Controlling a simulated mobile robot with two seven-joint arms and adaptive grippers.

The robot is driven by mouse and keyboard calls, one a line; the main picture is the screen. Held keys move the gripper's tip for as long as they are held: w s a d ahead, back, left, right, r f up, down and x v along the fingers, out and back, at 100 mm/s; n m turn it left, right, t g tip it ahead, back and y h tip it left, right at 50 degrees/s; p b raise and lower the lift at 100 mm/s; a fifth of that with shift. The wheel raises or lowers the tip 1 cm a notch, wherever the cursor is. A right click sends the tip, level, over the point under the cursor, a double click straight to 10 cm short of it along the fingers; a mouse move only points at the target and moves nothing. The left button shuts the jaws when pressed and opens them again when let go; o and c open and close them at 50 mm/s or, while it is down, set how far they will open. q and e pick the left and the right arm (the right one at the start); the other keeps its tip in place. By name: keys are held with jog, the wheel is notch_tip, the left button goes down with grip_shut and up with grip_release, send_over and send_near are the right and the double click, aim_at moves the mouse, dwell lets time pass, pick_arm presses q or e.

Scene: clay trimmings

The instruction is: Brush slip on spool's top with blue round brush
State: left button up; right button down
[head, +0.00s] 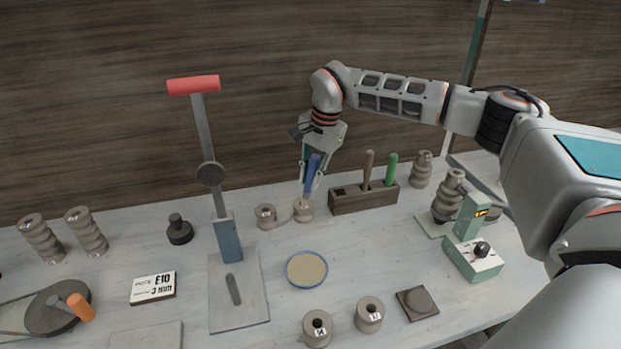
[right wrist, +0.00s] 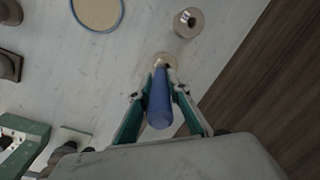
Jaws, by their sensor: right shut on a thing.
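My right gripper (head: 311,178) is shut on the blue round brush (head: 313,165) and holds it close to upright, slightly tilted. The brush's lower end is at the top of a small clay spool (head: 303,213); I cannot tell whether it touches. In the right wrist view the blue handle (right wrist: 159,103) lies between the fingers (right wrist: 161,82), with the pale spool (right wrist: 163,58) just beyond its tip. A blue-rimmed round dish of beige slip (head: 307,271) sits in front of the spool. My left gripper is not in view.
Another spool (head: 266,217) stands just left. A brush block (head: 345,205) with brown and green handles is close on the right. A tall red-handled lever press (head: 229,240) stands to the left. Labelled spools (head: 318,329) are in front. A green device (head: 472,258) is at right.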

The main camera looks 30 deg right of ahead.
jog(key=shift+d, duration=0.1)
jog(key=shift+w+d, duration=0.3)
jog(key=shift+d, duration=0.65)
jog(key=shift+f, duration=0.35)
dwell(0.5)
jog(key=shift+r, duration=0.45)
jog(key=shift+r, duration=2.9)
